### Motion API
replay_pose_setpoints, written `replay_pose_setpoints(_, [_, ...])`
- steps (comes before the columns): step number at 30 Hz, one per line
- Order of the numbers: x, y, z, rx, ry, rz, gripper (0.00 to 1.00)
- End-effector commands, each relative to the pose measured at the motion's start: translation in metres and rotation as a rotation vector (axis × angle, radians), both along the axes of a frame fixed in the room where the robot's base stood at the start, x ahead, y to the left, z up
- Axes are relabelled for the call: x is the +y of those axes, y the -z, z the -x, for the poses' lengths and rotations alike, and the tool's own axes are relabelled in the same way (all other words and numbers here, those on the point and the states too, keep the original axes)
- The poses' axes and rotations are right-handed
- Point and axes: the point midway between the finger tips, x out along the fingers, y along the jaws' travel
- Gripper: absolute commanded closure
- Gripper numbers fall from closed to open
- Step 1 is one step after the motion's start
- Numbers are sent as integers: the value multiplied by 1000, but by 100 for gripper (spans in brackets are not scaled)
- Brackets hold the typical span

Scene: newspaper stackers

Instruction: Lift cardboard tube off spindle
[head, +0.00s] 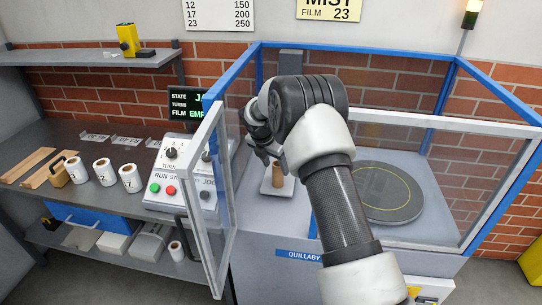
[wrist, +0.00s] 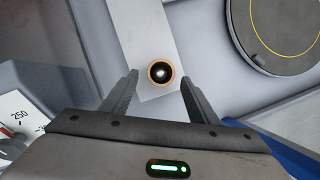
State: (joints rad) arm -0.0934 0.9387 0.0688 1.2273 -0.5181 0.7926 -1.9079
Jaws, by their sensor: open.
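The brown cardboard tube (head: 277,175) stands upright on the spindle on a pale carriage plate (head: 268,188) inside the blue-framed machine. In the wrist view I look down on the tube's round end (wrist: 162,73), with a bright spindle tip inside its dark hole. My gripper (head: 268,157) is above and just beside the tube in the head view. In the wrist view my gripper (wrist: 161,80) has its two fingers apart, one on each side of the tube, with gaps between. The spindle's lower part is hidden by the tube.
A round grey turntable (head: 388,192) lies to the right inside the machine. The open framed door (head: 212,190) and a control panel (head: 183,170) stand to the left. White film rolls (head: 104,172) sit on the left bench (head: 75,150). Blue frame bars surround the machine.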

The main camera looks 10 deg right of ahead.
Motion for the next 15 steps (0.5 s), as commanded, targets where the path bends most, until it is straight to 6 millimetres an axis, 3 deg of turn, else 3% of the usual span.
replay_pose_setpoints(6, [-9, 34, -10, 1, 0, 0, 46])
replay_pose_setpoints(15, [-14, 50, -15, -1, 0, -1, 46])
